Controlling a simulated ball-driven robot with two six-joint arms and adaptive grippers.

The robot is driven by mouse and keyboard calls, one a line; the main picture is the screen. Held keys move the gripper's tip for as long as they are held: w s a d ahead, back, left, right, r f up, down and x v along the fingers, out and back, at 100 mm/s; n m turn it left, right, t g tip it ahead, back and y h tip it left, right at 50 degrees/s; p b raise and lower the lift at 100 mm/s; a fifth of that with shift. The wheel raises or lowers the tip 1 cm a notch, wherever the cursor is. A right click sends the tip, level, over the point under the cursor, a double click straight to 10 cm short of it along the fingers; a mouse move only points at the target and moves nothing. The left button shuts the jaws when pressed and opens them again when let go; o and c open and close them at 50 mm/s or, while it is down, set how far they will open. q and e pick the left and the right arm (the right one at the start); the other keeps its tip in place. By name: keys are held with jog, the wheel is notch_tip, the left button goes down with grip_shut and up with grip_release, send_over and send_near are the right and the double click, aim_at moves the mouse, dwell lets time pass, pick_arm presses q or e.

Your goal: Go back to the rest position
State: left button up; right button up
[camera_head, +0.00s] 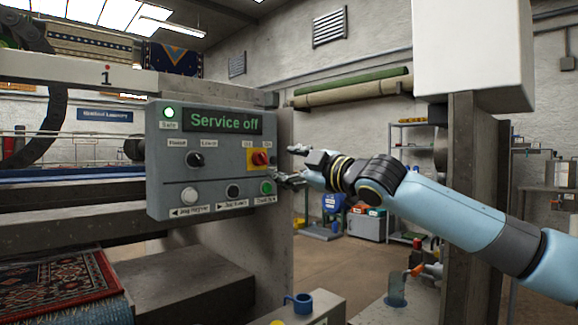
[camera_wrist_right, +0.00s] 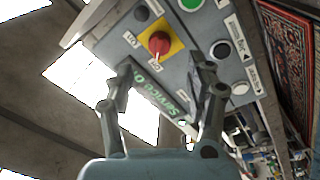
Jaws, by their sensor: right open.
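My right gripper (camera_head: 288,164) is open and empty, just right of the grey control panel (camera_head: 215,205). It also shows in the right wrist view (camera_wrist_right: 163,88), with its two fingers spread before the panel. A red switch (camera_head: 260,158) on a yellow plate sits at the panel's right edge, close to the gripper. The red switch shows in the right wrist view (camera_wrist_right: 159,43) beyond the fingers. My left gripper is not in view.
A patterned rug (camera_head: 60,290) lies on the machine at lower left. A grey post (camera_head: 470,180) stands behind my right arm. Open floor (camera_head: 330,265) lies between the machine and the back shelf.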

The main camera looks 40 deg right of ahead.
jog(key=shift+f, duration=0.1)
dwell(0.4)
jog(key=s+a+f+m+g+h, duration=0.1)
jog(key=s+a+f+m+g, duration=0.15)
jog(key=f, duration=0.45)
jog(key=s+a+f+m+g, duration=0.1)
jog(key=s+a+f+g, duration=0.1)
jog(key=s+f, duration=0.35)
jog(key=s+a+f+m+g+h, duration=0.1)
jog(key=s+a+f+g, duration=0.15)
jog(key=f, duration=0.65)
jog(key=s+a+f+m+g, duration=0.25)
jog(key=s+f, duration=0.25)
jog(key=s, duration=0.4)
jog(key=s+a+f+m+g, duration=0.2)
jog(key=s+a+f+g, duration=0.15)
jog(key=s, duration=0.45)
jog(key=s+a+f+m+g, duration=0.25)
jog(key=s+f, duration=0.25)
jog(key=s, duration=0.4)
jog(key=s+d+f+g, duration=0.1)
jog(key=s+d+f, duration=0.1)
jog(key=f, duration=1.2)
jog(key=s+d+f+g, duration=0.1)
jog(key=f, duration=1.3)
jog(key=s+d+f, duration=0.1)
jog(key=s+f, duration=1.3)
jog(key=s, duration=0.3)
jog(key=shift+s+g, duration=0.15)
jog(key=shift+g, duration=0.2)
